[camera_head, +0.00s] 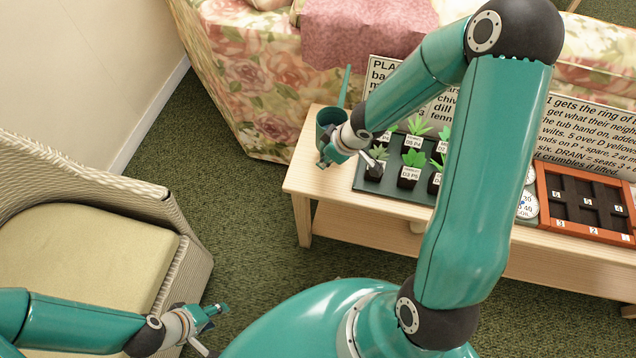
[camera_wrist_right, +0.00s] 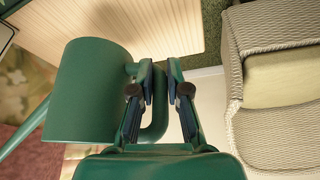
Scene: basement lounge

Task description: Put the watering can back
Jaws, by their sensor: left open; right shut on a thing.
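The green watering can (camera_head: 327,118) is at the left end of the wooden table, its long spout pointing up and back in the head view. In the right wrist view the can (camera_wrist_right: 92,95) fills the left side, with its handle between the fingers. My right gripper (camera_head: 333,156) is shut on that handle; its fingers also show in the wrist view (camera_wrist_right: 159,80). I cannot tell whether the can's base touches the table top. My left gripper (camera_head: 217,312) is open and empty, low beside the wicker chair and away from the table.
A dark tray (camera_head: 398,192) of labelled seedlings sits on the wooden table (camera_head: 312,174), right of the can. A reddish-brown compartment tray (camera_head: 543,194) and white round discs (camera_head: 528,206) lie further right. A text board (camera_head: 585,135) stands behind. A wicker chair (camera_head: 185,270) is at left.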

